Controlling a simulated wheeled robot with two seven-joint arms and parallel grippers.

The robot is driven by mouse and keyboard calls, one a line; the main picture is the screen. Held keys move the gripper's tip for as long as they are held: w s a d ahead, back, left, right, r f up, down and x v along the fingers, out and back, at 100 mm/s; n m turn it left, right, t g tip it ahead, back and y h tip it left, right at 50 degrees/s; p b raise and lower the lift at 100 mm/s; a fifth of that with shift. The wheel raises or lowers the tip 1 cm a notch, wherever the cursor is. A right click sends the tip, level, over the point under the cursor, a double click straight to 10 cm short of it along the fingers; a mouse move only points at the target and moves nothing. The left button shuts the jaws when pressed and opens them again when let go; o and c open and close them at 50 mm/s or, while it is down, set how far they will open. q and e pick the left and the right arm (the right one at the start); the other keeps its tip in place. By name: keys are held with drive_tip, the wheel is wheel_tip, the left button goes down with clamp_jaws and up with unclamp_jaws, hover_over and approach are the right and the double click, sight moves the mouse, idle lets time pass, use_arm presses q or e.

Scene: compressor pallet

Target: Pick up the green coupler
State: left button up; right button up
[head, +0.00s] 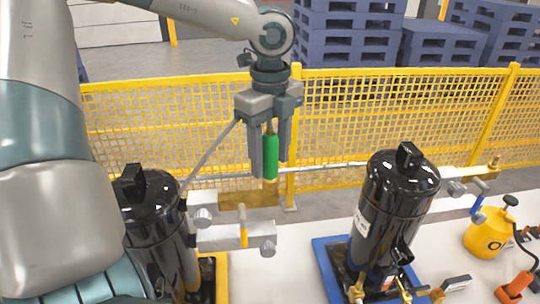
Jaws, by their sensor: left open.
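The fingers are open. I cannot tell from this view whether either finger touches the coupler. My right gripper is not in view.
Black compressors stand at left (156,225) and right (393,215); the right one is on a blue tray (327,262). Grey fixtures (236,239) are near the coupler. A yellow canister (489,235) is at far right. A yellow mesh fence (390,115) runs behind.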

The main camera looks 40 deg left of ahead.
use_arm(q)
drive_tip(key=shift+f, duration=0.3)
clamp_jaws()
drive_tip(key=shift+r, duration=0.1)
drive_tip(key=shift+w+r, duration=0.1)
drive_tip(key=shift+r, duration=0.35)
wheel_tip(320, 180, up, 17)
drive_tip(key=b, duration=0.4)
